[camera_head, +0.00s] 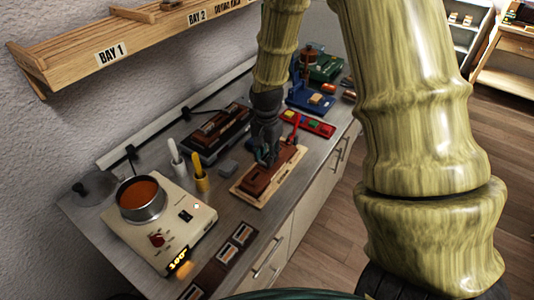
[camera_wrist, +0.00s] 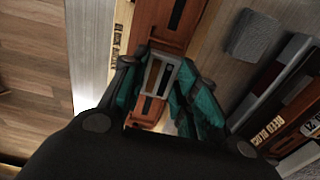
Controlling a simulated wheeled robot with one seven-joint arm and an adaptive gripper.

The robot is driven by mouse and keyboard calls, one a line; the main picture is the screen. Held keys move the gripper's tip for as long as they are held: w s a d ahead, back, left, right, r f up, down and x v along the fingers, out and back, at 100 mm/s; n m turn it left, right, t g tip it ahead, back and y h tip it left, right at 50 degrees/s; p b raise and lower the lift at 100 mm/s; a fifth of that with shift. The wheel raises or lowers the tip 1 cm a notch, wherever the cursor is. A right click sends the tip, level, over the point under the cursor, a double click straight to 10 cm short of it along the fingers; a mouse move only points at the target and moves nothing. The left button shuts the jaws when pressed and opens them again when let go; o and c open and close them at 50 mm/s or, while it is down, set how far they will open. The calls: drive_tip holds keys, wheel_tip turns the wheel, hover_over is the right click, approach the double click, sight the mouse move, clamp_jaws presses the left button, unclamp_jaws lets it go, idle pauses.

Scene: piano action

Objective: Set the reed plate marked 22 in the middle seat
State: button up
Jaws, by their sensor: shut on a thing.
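My gripper (camera_head: 266,158) points down over the reddish-brown wooden block (camera_head: 284,172), which lies on a pale wooden board (camera_head: 243,188). In the wrist view, the teal fingers (camera_wrist: 157,88) are shut on a small pale-framed reed plate (camera_wrist: 153,74). The plate is right over the brown block (camera_wrist: 170,28), which has dark slots. I cannot read a number on the plate, and the fingers hide parts of it. I cannot tell whether the plate touches the block. The middle seat is not clearly visible under the gripper.
A dark rack (camera_head: 204,283) with several pale-framed plates lies at the bench's front. A hot plate (camera_head: 166,242) bears a pot (camera_head: 141,207).

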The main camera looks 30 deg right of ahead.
drive_tip(key=shift+f, duration=0.5)
idle(0.9)
drive_tip(key=o, duration=1.1)
drive_tip(key=shift+r, duration=0.15)
wheel_tip(320, 180, up, 12)
